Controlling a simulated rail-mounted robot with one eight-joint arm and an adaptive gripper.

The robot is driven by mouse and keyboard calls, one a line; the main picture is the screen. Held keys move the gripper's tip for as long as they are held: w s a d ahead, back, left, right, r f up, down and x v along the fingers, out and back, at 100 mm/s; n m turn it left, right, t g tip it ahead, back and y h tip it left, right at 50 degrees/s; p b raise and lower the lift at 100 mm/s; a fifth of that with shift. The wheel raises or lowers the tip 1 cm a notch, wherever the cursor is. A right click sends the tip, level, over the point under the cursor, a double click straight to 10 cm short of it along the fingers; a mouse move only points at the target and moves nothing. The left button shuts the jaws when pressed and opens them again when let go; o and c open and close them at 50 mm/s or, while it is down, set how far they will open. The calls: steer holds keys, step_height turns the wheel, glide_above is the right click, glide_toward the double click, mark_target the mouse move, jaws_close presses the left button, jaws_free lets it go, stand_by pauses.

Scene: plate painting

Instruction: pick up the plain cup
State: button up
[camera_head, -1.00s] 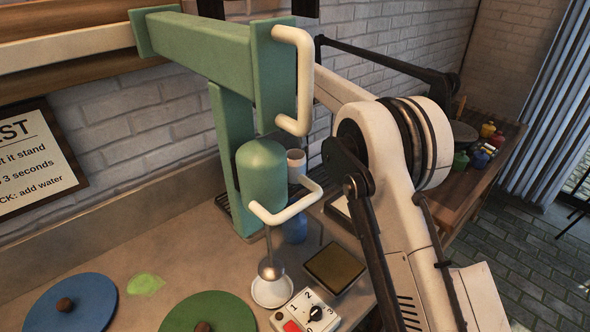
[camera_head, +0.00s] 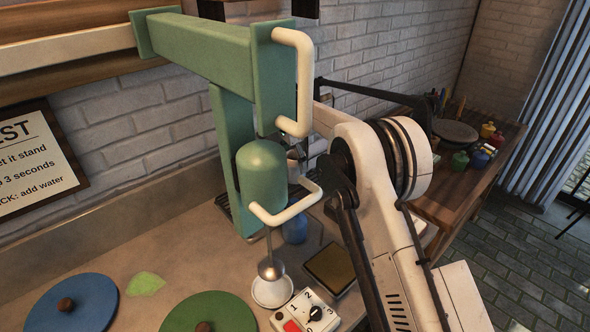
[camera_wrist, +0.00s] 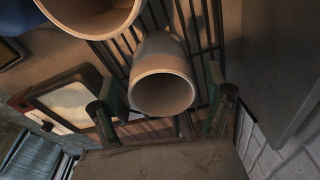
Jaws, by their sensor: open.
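My gripper (camera_wrist: 163,113) is open, with one dark-green finger on each side of this cup and gaps to both. A second tan cup (camera_wrist: 92,12) is cut off at the top left; I cannot tell whether it is marked. In the head view a pale cup (camera_head: 294,165) shows in part behind the green cylinder, and my gripper is mostly hidden there.
The green press (camera_head: 263,175) with white handles stands close to my arm. A blue vessel (camera_head: 294,231) is beneath it. A switch box (camera_head: 305,315) and a dark square pad (camera_head: 334,270) lie on the counter.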

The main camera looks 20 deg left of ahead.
steer(key=f, duration=0.4)
steer(key=shift+w+d, duration=0.2)
steer(key=shift+w, duration=0.15)
steer(key=c, duration=1.4)
